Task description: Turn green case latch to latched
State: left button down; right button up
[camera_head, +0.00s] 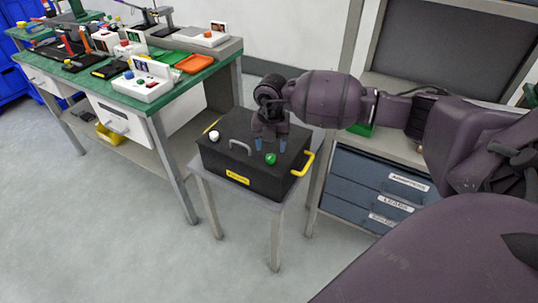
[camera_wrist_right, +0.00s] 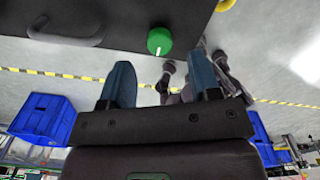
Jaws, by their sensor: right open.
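The black case (camera_head: 225,165) sits on a small grey stand, with a grey carry handle (camera_head: 240,146) and a yellow label on its front. The green case latch (camera_head: 271,158) is a round knob at the case's front right. In the right wrist view the green latch (camera_wrist_right: 160,41) shows a white mark at its lower edge. A white knob (camera_head: 214,135) is at the case's left. My right gripper (camera_head: 271,146) is over the case's right part, beside the green latch. Its blue fingers are apart and empty, and the latch appears beyond their tips in the wrist view.
A yellow handle (camera_head: 304,164) sticks out from the case's right end. A green-topped workbench (camera_head: 185,80) with several devices and trays stands at the left. Blue labelled drawers (camera_head: 370,185) stand at the right. The floor in front is clear.

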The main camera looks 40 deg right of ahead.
aim_at(271, 156)
notch_tip(271, 156, down, 4)
jog(key=shift+r+b, duration=0.15)
jog(key=shift+b, duration=0.15)
jog(key=shift+f, duration=0.35)
jog(key=c, duration=0.9)
jog(key=shift+c, duration=0.2)
